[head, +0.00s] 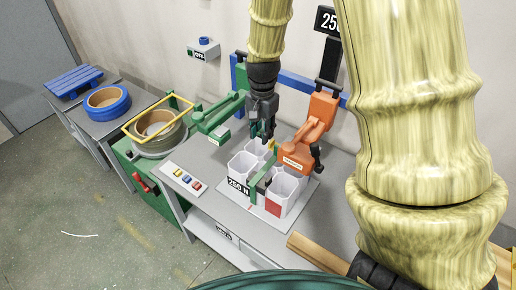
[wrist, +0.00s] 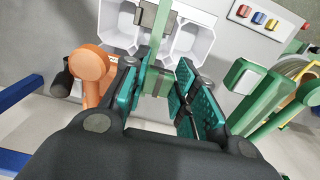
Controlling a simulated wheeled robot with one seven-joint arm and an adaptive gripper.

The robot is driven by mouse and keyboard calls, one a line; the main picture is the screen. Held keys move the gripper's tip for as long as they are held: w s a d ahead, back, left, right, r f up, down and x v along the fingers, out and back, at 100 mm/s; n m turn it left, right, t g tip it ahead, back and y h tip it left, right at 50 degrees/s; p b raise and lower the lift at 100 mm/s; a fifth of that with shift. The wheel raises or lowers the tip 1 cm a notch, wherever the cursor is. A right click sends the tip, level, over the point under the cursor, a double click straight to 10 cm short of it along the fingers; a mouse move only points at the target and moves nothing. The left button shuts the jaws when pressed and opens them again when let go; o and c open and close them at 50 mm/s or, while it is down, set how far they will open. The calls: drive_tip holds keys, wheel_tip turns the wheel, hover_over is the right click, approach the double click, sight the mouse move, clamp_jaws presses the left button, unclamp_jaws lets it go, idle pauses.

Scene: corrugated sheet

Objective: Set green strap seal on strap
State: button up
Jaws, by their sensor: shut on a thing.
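My gripper (head: 262,133) hangs above the white bins on the bench. In the wrist view its teal-padded fingers (wrist: 160,95) are closed around a small dull green block, which looks like the green strap seal (wrist: 155,82). The seal is partly hidden by the fingers. A green band, likely the strap (wrist: 158,42), runs away from just beyond the seal, between the white bins, with a grey block (wrist: 146,16) near its far end. I cannot tell whether seal and strap touch. In the head view the seal is hidden.
White bins (head: 284,188) stand beneath, with a "250 N" label. An orange tool (head: 307,140) is close at right, a green arm-like fixture (head: 217,116) at left. A pale tray (head: 184,181) holds yellow, blue and red pieces. Strap coils (head: 158,140) stand further left.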

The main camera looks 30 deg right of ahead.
drive_tip(key=shift+f, duration=0.3)
drive_tip(key=shift+s+d+f+b, duration=0.1)
drive_tip(key=shift+s+f+b, duration=0.15)
drive_tip(key=shift+b, duration=0.3)
drive_tip(key=s+b, duration=0.1)
drive_tip(key=s, duration=0.1)
drive_tip(key=b, duration=0.7)
approach(263, 171)
drive_tip(key=shift+d+f, duration=0.1)
drive_tip(key=shift+s, duration=0.15)
drive_tip(key=shift+p, duration=0.7)
drive_tip(key=shift+f+b, duration=1.35)
drive_tip(key=shift+f, duration=1.95)
